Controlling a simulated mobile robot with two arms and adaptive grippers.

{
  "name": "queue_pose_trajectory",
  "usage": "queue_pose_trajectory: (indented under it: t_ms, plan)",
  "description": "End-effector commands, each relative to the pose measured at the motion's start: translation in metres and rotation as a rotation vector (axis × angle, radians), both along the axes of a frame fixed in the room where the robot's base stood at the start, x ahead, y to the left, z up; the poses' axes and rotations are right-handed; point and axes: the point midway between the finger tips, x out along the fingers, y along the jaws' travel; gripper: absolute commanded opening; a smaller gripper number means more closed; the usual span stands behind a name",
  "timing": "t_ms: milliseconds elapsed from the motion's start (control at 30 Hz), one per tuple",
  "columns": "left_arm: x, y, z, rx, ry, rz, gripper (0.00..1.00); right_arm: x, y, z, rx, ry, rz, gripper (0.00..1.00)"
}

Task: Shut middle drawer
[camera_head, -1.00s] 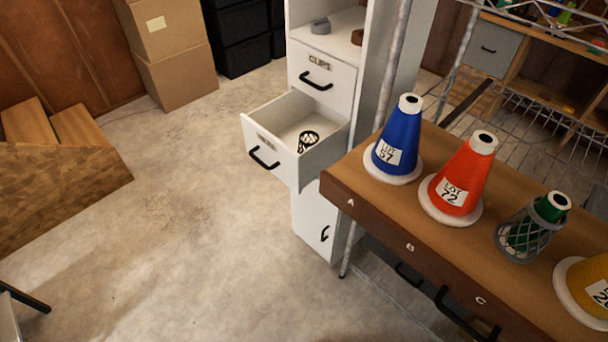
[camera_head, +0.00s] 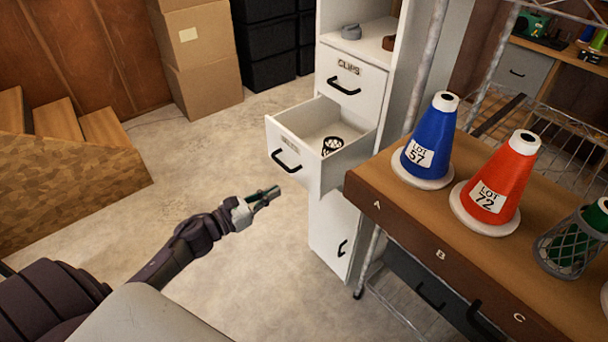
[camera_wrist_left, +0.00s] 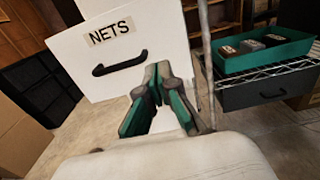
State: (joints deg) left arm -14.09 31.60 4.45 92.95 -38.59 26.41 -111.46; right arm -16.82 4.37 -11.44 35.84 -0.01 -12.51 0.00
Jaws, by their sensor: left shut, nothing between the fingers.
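The middle drawer (camera_head: 296,168) of the white cabinet is pulled out, with a black handle on its front and a dark net sleeve (camera_head: 332,146) inside. In the left wrist view its front (camera_wrist_left: 130,72) carries a label reading NETS. My left gripper (camera_head: 270,194) is shut and empty, in front of the drawer front and a little below its handle. In the left wrist view the gripper's green-lined fingers (camera_wrist_left: 158,82) meet just right of the handle; I cannot tell whether they touch the drawer. My right gripper is not in view.
The drawer above, labelled CLIPS (camera_head: 345,82), is shut. A wooden bench (camera_head: 430,220) with a blue cone (camera_head: 428,140) and a red cone (camera_head: 497,180) stands close on the right. Cardboard boxes (camera_head: 200,60) stand behind. The floor left of the cabinet is clear.

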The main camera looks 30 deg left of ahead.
Motion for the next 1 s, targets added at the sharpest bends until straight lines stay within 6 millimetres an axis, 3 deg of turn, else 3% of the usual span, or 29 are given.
queue_pose_trajectory:
  t_ms: [200, 400, 600, 1000]
  plan:
    - [0.046, -0.018, 0.004, -0.004, -0.001, 0.002, 0.00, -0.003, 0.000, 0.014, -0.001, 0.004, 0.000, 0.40]
    - [0.074, -0.030, 0.003, -0.003, 0.000, 0.002, 0.00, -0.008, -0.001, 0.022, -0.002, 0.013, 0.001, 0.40]
    - [0.086, -0.036, 0.000, -0.002, 0.002, 0.001, 0.00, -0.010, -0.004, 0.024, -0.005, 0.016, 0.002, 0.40]
    - [0.087, -0.036, -0.001, -0.003, 0.001, 0.001, 0.00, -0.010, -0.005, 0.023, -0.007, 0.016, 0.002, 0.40]
